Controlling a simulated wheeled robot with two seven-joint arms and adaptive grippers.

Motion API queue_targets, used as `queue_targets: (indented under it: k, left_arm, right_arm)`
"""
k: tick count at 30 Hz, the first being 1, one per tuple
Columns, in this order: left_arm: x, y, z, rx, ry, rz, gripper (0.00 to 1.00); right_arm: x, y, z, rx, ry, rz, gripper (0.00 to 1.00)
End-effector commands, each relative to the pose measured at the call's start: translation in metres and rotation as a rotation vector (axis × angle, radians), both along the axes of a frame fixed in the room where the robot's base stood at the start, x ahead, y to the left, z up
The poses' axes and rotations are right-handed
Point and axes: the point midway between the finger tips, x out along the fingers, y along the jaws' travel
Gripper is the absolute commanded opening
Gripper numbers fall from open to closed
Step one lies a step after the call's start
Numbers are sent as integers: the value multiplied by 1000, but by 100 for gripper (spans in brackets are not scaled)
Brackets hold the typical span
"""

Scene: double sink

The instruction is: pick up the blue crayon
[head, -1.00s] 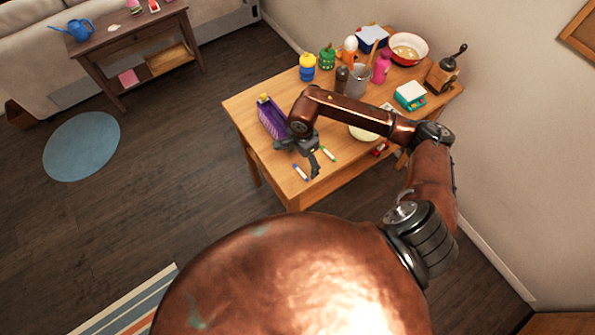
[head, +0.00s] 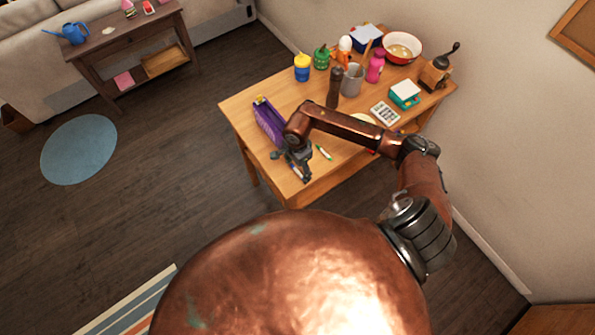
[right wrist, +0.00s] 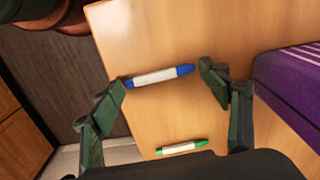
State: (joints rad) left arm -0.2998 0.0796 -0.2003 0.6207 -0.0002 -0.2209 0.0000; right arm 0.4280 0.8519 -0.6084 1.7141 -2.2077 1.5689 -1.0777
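The blue crayon (right wrist: 160,76), with a white wrapper and blue ends, lies on the wooden table near its edge. In the head view it is mostly hidden by my right gripper (head: 292,167). In the right wrist view my right gripper (right wrist: 165,84) is open, one finger near each end of the crayon, with no grip on it. My left gripper is not in view.
A green crayon (head: 324,152) lies close by on the table (head: 240,106). A purple box (head: 268,122) stands beside the gripper. Jars, a mug (head: 352,80), a pepper mill (head: 334,88) and a bowl (head: 402,48) crowd the back.

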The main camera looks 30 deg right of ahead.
Motion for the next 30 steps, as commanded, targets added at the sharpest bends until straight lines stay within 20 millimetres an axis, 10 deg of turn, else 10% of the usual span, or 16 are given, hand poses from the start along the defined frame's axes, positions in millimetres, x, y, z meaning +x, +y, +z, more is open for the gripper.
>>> queue_targets:
  k: [17, 30]
  left_arm:
    - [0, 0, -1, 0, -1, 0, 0]
    - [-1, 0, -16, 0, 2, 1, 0]
  right_arm:
    - [1, 0, 6, -1, -1, 0, 55]
    - [-1, 40, 76, 1, -7, 8, 55]
